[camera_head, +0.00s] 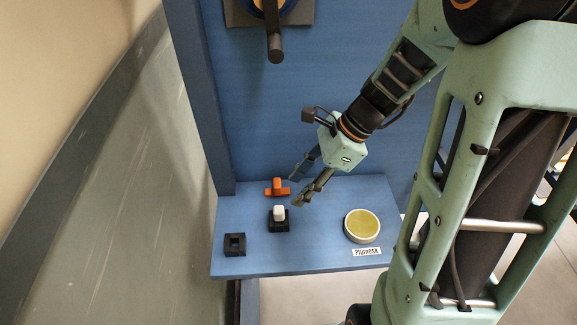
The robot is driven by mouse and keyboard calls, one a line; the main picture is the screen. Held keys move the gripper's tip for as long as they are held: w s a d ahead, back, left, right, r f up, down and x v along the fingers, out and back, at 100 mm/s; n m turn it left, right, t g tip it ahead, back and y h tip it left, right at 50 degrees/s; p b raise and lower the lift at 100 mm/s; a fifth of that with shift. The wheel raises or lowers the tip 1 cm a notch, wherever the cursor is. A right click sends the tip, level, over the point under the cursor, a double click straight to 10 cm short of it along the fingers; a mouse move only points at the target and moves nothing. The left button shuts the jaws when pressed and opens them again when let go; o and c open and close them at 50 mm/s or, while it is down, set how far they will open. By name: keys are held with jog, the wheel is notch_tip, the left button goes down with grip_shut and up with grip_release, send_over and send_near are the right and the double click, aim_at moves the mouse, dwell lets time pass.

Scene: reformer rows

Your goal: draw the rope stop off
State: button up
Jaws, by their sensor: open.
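An empty black square socket (235,245) sits at the shelf's front left. A round dish with a yellow inside (362,225) stands at right behind a white label (367,252). The blue shelf (310,250) is clear between them. A dark handle (275,45) juts from the blue panel above.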

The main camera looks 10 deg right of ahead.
aim_at(279, 209)
jog(key=b+x, duration=0.1)
jog(key=x, duration=0.9)
jog(key=shift+f, duration=0.3)
grip_shut()
jog(key=shift+r, duration=0.15)
